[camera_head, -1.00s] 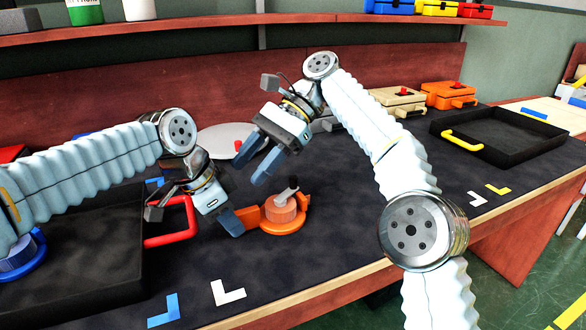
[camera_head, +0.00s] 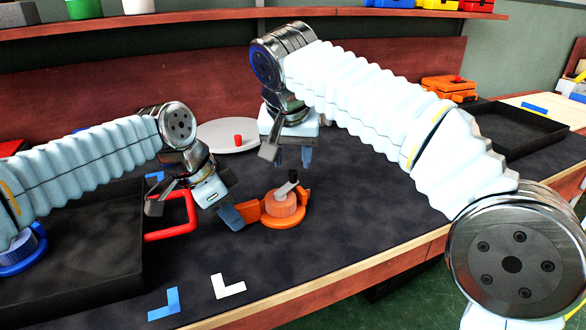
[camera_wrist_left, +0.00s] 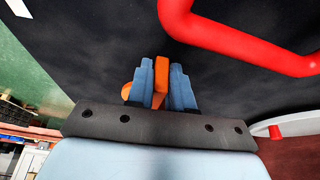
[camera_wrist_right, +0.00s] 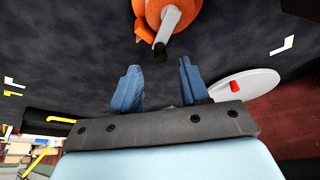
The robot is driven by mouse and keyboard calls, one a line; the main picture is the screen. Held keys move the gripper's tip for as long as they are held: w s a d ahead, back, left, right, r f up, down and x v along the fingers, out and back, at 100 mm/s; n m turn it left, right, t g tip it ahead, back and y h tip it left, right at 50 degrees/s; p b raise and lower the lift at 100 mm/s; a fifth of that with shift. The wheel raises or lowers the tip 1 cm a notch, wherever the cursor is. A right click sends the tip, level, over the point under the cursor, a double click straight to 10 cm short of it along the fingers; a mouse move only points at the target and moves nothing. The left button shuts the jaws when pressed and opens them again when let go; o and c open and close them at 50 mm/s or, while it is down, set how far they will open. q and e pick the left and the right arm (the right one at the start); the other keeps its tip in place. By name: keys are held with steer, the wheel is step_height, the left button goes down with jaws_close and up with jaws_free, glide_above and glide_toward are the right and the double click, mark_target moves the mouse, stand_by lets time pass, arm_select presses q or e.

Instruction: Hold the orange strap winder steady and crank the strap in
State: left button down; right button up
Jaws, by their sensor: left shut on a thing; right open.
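The orange strap winder (camera_head: 283,213) sits on the dark bench mat, with a grey crank arm and a dark knob (camera_head: 293,176) on top. My left gripper (camera_head: 233,218) is shut on the winder's orange tab at its left end; the left wrist view shows the tab (camera_wrist_left: 161,80) between the blue fingers. My right gripper (camera_head: 293,160) is open and empty, pointing down just behind and above the crank knob. In the right wrist view the crank (camera_wrist_right: 168,28) and winder (camera_wrist_right: 150,12) lie ahead of the open fingers (camera_wrist_right: 157,90), apart from them.
A black tray with a red handle (camera_head: 178,222) stands at the left, close to my left gripper. A grey disc with a red knob (camera_head: 238,140) lies behind. White (camera_head: 228,287) and blue (camera_head: 165,304) corner marks lie in front. A black tray (camera_head: 520,130) stands at the right.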

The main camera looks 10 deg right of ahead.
mark_target(293, 171)
steer(key=shift+x, duration=2.25)
jaws_close()
